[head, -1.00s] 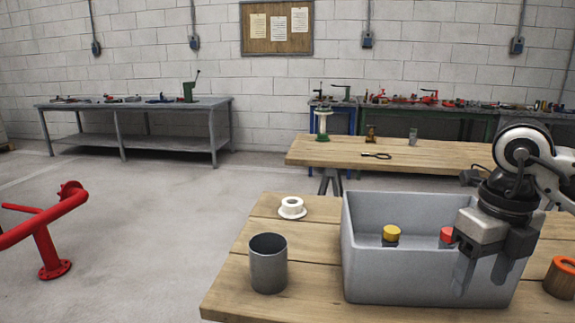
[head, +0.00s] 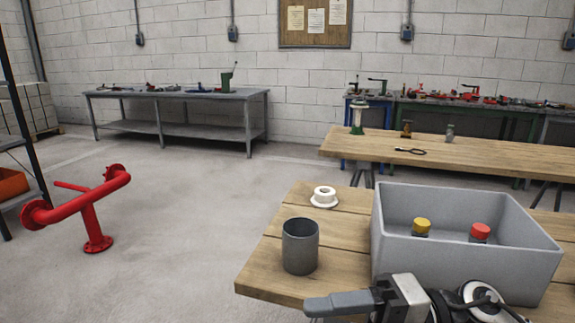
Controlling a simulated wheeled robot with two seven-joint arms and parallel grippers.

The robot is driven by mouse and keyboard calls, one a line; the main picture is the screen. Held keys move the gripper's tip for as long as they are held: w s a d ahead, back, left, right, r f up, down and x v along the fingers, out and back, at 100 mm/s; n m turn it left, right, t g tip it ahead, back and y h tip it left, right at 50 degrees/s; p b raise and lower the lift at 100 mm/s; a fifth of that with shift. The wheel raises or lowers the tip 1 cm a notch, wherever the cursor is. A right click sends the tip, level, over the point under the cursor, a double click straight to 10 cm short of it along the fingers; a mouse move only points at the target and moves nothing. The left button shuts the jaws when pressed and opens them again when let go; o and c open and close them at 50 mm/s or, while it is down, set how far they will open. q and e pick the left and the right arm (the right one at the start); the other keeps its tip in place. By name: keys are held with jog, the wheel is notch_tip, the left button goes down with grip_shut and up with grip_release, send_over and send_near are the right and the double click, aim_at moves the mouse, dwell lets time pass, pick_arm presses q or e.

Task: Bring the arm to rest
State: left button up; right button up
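My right arm comes in at the bottom right. Its gripper (head: 318,306) lies low in front of the grey bin, with its fingers pointing left. One finger shows clearly and the other is mostly hidden or cut off, so I cannot tell how far apart they are. I see nothing held in it. My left gripper is not in view.
The grey bin (head: 460,258) holds a yellow-capped item (head: 422,226) and a red-capped item (head: 480,231). A grey cup (head: 300,247) and a white flanged part (head: 324,197) stand on the wooden table (head: 262,272). A red pipe stand (head: 90,215) is on the floor at left.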

jog(key=w+d+f+m+t+h, duration=0.3)
jog(key=f+m+t+h, duration=0.2)
jog(key=m+t, duration=0.7)
jog(key=w+d+f+m+t+h, duration=0.35)
jog(key=f+m+t+h, duration=0.35)
jog(key=m, duration=0.9)
jog(key=s+d+f+m+g+h, duration=0.2)
jog(key=s+f+m+g, duration=0.4)
jog(key=s+f, duration=0.5)
notch_tip(320, 180, down, 4)
jog(key=shift+d+r+m+h, duration=0.1)
jog(key=shift+d+m+h, duration=0.2)
jog(key=shift+m+h, duration=0.15)
